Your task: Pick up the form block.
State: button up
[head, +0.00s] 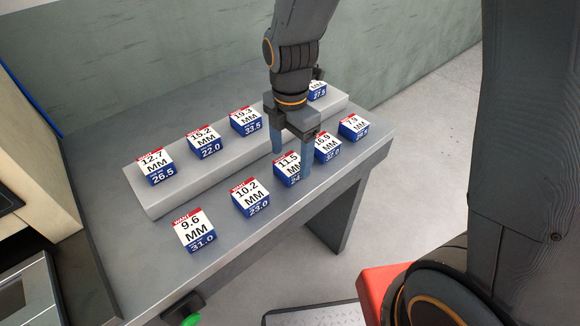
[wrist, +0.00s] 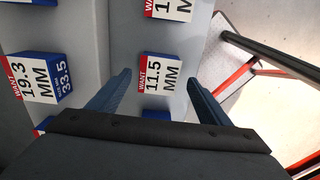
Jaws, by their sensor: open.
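Several blue blocks with white, red-topped labels stand in two rows; which one is the form block I cannot tell from the pictures. The block marked 11.5 MM (head: 288,166) is in the front row, and it also shows in the wrist view (wrist: 160,74). My gripper (head: 291,164) is open and empty, pointing down at this block. In the head view one finger shows to its left and one overlaps its right edge. In the wrist view (wrist: 159,78) the block appears between the fingertips. I cannot tell how far the fingertips are above or around it.
Front-row neighbours are the 10.2 MM block (head: 251,197) and the 16.9 MM block (head: 327,148), close on either side. A raised grey step (head: 215,176) behind carries the 19.3 MM block (head: 245,121) and others. The grey table (head: 150,290) has bare room at the front left.

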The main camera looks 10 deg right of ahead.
aim_at(290, 163)
jog(key=shift+w+f+p, duration=0.1)
jog(key=shift+f+p, duration=0.25)
jog(key=shift+f, duration=1.4)
jog(key=c, duration=1.3)
